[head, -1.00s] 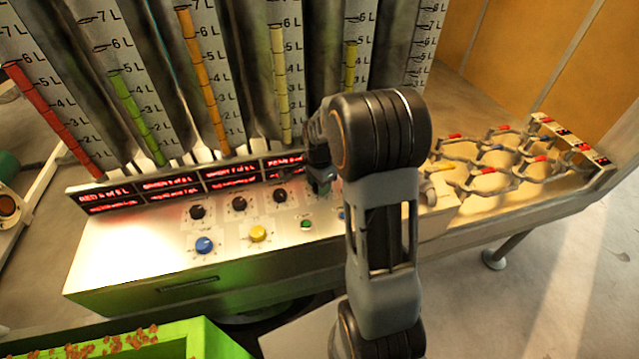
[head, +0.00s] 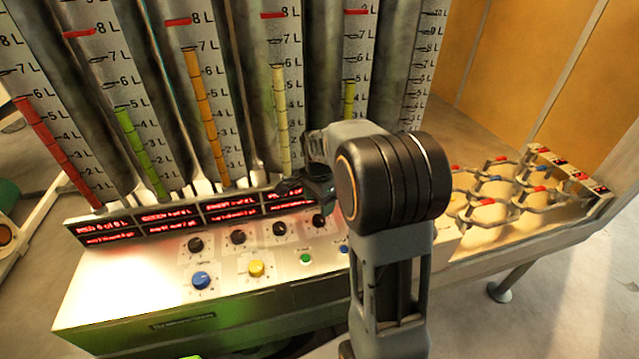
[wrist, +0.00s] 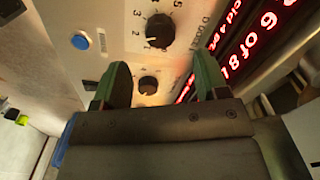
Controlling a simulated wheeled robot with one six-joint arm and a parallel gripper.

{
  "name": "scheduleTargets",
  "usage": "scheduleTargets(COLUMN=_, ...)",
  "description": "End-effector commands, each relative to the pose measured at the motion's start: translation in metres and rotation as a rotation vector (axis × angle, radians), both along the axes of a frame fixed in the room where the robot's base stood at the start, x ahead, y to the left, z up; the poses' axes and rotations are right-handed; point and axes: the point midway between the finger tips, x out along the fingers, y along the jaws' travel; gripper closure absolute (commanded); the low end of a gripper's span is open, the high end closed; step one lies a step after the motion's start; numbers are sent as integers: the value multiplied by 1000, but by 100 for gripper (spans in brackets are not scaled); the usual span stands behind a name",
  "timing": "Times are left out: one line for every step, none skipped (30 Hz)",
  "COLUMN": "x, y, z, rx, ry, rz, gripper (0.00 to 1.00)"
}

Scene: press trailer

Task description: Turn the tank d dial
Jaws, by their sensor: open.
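The tank d dial (head: 319,221) is the rightmost of the black knobs in the panel's upper row, just below my gripper (head: 306,188) in the head view. In the wrist view the dial (wrist: 160,30) is a black knob with a white mark and a number scale, with a "D" label beside it. My gripper (wrist: 162,65) is open, its two green-edged fingers apart and nothing held. In that picture the dial lies above the fingertips, and I see no contact. A second black knob (wrist: 148,85) shows between the fingers.
Red displays (head: 210,210) run behind the knobs, with tall graduated tanks (head: 280,100) behind them. A rack of rings (head: 500,190) stands on the right.

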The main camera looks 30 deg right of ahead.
Motion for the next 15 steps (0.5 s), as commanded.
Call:
scheduleTargets(x=1, y=0, z=12, rx=-1, ry=-5, rz=0, gripper=33)
scheduleTargets(x=1, y=0, z=17, rx=-1, ry=-4, rz=0, gripper=33)
scheduleTargets(x=0, y=0, z=25, rx=-1, ry=-5, rz=0, gripper=33)
scheduleTargets(x=1, y=0, z=31, rx=-1, ry=-4, rz=0, gripper=33)
scheduleTargets(x=1, y=0, z=36, rx=-1, ry=-4, rz=0, gripper=33)
scheduleTargets(x=0, y=0, z=42, rx=0, ry=-3, rz=0, gripper=33)
scheduleTargets(x=0, y=0, z=46, rx=-1, ry=-3, rz=0, gripper=33)
scheduleTargets(x=0, y=0, z=51, rx=-1, ry=-2, rz=0, gripper=33)
scheduleTargets(x=0, y=0, z=56, rx=-1, ry=-2, rz=0, gripper=33)
scheduleTargets(x=0, y=0, z=59, rx=0, ry=-3, rz=0, gripper=33)
scheduleTargets(x=0, y=0, z=62, rx=-1, ry=-2, rz=0, gripper=33)
scheduleTargets(x=0, y=0, z=65, rx=-1, ry=-2, rz=0, gripper=33)
scheduleTargets(x=0, y=0, z=67, rx=-1, ry=-2, rz=0, gripper=33)
scheduleTargets(x=0, y=0, z=69, rx=0, ry=-1, rz=0, gripper=33)
scheduleTargets(x=0, y=0, z=71, rx=0, ry=0, rz=0, gripper=33)
